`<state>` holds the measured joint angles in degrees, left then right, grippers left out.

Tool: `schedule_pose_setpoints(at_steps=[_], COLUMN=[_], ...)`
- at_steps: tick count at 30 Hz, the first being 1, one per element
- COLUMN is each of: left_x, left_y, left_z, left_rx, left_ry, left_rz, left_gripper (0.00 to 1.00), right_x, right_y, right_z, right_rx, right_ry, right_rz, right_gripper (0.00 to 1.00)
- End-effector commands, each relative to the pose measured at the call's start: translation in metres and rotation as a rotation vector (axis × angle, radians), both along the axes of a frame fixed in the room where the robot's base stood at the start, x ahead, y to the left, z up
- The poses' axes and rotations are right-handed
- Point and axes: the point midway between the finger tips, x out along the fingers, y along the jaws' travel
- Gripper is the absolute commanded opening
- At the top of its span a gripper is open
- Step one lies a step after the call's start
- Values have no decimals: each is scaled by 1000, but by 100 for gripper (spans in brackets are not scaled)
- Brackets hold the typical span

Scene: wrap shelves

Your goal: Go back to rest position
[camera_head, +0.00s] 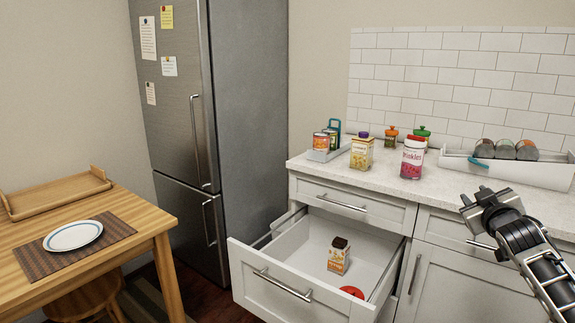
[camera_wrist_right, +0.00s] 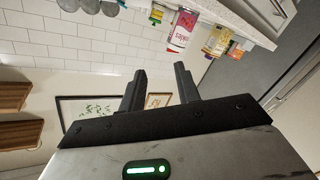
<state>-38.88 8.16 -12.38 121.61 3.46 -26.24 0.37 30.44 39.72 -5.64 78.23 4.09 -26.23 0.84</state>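My right gripper (camera_head: 480,204) is raised at the right of the head view, in front of the counter's right part. In the right wrist view its two fingers (camera_wrist_right: 160,88) stand apart with nothing between them. My left gripper is in neither view. An open drawer (camera_head: 262,291) below the counter holds a small carton with a dark top (camera_head: 339,257) and a red round item (camera_head: 352,291), partly hidden by the drawer front.
A table (camera_head: 135,215) with a plate (camera_head: 73,235) stands left, beside the fridge (camera_head: 245,120).

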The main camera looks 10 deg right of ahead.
Motion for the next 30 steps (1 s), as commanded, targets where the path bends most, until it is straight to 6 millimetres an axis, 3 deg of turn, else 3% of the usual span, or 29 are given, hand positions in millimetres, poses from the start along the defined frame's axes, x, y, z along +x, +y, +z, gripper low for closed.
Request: schedule_pose_setpoints(at_steps=[1,5,10,14,18,21,24,27,30], left_x=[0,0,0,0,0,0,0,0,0], left_y=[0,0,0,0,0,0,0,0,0], left_z=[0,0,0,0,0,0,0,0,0], left_rx=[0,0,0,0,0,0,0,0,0], left_ry=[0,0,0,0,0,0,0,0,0], left_rz=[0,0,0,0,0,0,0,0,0], left_gripper=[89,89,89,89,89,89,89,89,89], right_x=[-3,-17,-53,-102,-173,-231,-283,-320,-341], right_y=[21,62,128,189,254,297,330,350,360], right_z=[-30,-78,-151,-209,-257,-277,-284,-282,-279], right_rx=[5,31,97,184,310,417,524,604,653], right_ry=[39,98,188,269,355,413,458,487,503], right_rz=[33,99,196,278,346,375,381,374,363], right_gripper=[32,32,32,32,32,32,32,32,32])
